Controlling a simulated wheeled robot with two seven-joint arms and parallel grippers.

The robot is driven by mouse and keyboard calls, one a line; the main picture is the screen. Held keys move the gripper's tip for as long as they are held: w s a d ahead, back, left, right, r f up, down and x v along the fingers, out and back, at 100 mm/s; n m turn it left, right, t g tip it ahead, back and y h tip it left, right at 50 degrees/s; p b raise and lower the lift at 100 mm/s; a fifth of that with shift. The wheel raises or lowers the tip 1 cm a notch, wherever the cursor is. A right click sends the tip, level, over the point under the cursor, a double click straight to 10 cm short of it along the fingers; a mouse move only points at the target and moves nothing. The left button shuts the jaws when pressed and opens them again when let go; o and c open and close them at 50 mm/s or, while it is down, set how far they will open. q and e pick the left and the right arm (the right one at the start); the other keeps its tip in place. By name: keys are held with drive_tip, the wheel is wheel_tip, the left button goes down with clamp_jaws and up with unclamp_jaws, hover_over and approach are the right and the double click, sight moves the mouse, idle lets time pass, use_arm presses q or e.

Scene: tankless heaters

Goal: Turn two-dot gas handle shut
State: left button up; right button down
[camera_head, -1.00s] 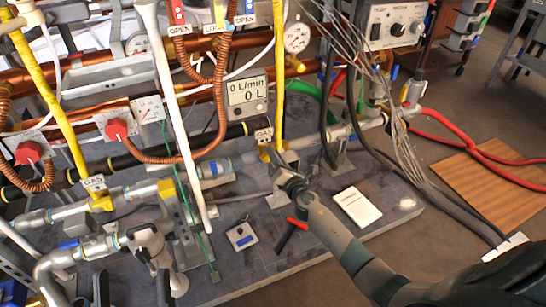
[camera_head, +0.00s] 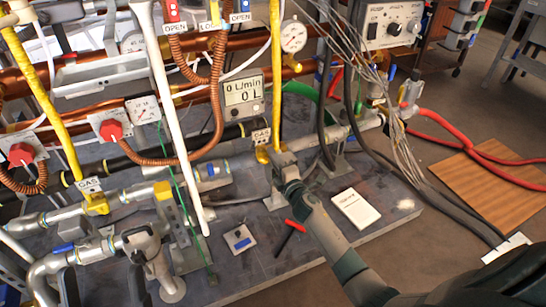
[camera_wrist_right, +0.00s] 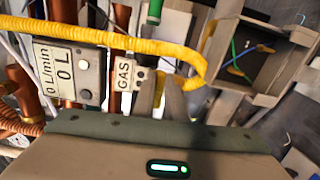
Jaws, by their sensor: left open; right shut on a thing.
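A yellow gas pipe (camera_head: 277,85) runs down to a GAS label (camera_head: 261,136) at the middle of the rig. The label also shows in the right wrist view (camera_wrist_right: 124,74), with small dark marks beside its letters. My right gripper (camera_head: 279,160) is at the foot of this pipe, shut on the yellow gas handle (camera_wrist_right: 160,88), which the fingers mostly hide. Another yellow gas pipe (camera_head: 45,95) with its own GAS label (camera_head: 89,184) stands at the left. My left gripper (camera_head: 104,283) is open and empty at the lower left, its fingers cut by the frame edge.
Copper and grey pipes crowd the left and back. A flow display (camera_head: 243,95) reads 0 L. Loose cables (camera_head: 385,110) hang right of my right gripper. A red-ended tool (camera_head: 291,232), a white booklet (camera_head: 356,208) and a small blue-marked plate (camera_head: 238,238) lie on the slab.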

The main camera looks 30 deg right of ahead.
idle(0.3)
drive_tip(key=c, duration=1.8)
unclamp_jaws()
drive_tip(key=shift+s, duration=0.15)
use_arm(q)
drive_tip(key=d+f+g, duration=0.1)
drive_tip(key=d+f+g+p, duration=0.1)
drive_tip(key=f, duration=0.1)
drive_tip(key=d+f+g+p, duration=0.1)
drive_tip(key=f, duration=0.1)
drive_tip(key=shift+s+g, duration=0.3)
use_arm(e)
drive_tip(key=s, duration=1.7)
drive_tip(key=shift+a, duration=0.25)
use_arm(q)
drive_tip(key=shift+r+y, duration=0.15)
drive_tip(key=shift+y, duration=0.15)
use_arm(e)
drive_tip(key=shift+s, duration=0.1)
